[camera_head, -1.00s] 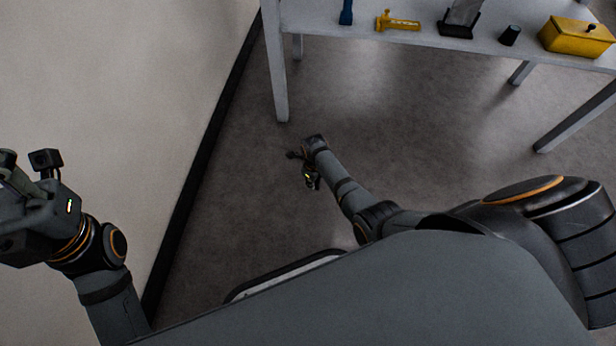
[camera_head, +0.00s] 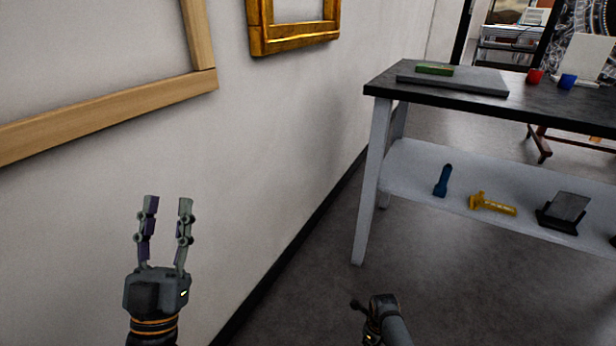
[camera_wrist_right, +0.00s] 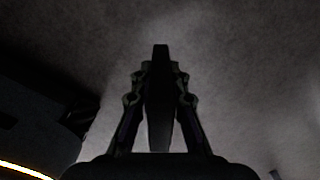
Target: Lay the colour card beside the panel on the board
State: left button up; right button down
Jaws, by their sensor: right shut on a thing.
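The board (camera_head: 480,84) is a flat grey slab on the dark tabletop (camera_head: 415,91), at upper right in the head view. The panel (camera_head: 434,69) seems to be the small green block lying on the board's left part. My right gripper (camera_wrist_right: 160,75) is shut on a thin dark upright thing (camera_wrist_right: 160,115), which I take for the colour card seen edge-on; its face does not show. Floor lies behind it. In the head view only part of my right arm shows, low and well short of the table. My left gripper (camera_head: 168,204) is open and empty, fingers pointing up, near the wall.
A red cup (camera_head: 534,76) and a blue cup (camera_head: 567,82) stand right of the board, by a white sheet (camera_head: 585,58). The lower shelf (camera_head: 410,170) holds a blue tool (camera_head: 442,181), a yellow tool (camera_head: 492,204) and a dark stand (camera_head: 565,210). Frames hang on the left wall.

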notch_tip(320, 180, up, 2)
jog(key=shift+r+p, duration=0.15)
jog(key=shift+p, duration=0.55)
notch_tip(320, 180, up, 10)
jog(key=p, duration=1)
pick_arm(q)
jog(key=w+a+f+n+g+y+p, duration=0.1)
jog(key=w+f+g+p, duration=0.15)
jog(key=f+g, duration=0.8)
jog(key=w+a+f+g+y+p, duration=0.1)
jog(key=a+f+g+p, duration=0.2)
jog(key=f, duration=1.5)
jog(key=s+a+f+g+p, duration=0.2)
jog(key=s+f+g+p, duration=0.65)
jog(key=s+p, duration=0.6)
jog(key=s+f+g+p, duration=0.1)
jog(key=s+p, duration=0.3)
jog(key=s, duration=0.6)
jog(key=s+a+f+g+y+p, duration=0.1)
jog(key=s+g+p, duration=0.1)
jog(key=s, duration=0.8)
jog(key=shift+f+n+g+p, duration=0.3)
jog(key=shift+g+p, duration=0.1)
jog(key=shift+p, duration=0.45)
pick_arm(e)
notch_tip(320, 180, up, 28)
jog(key=shift+f, duration=0.2)
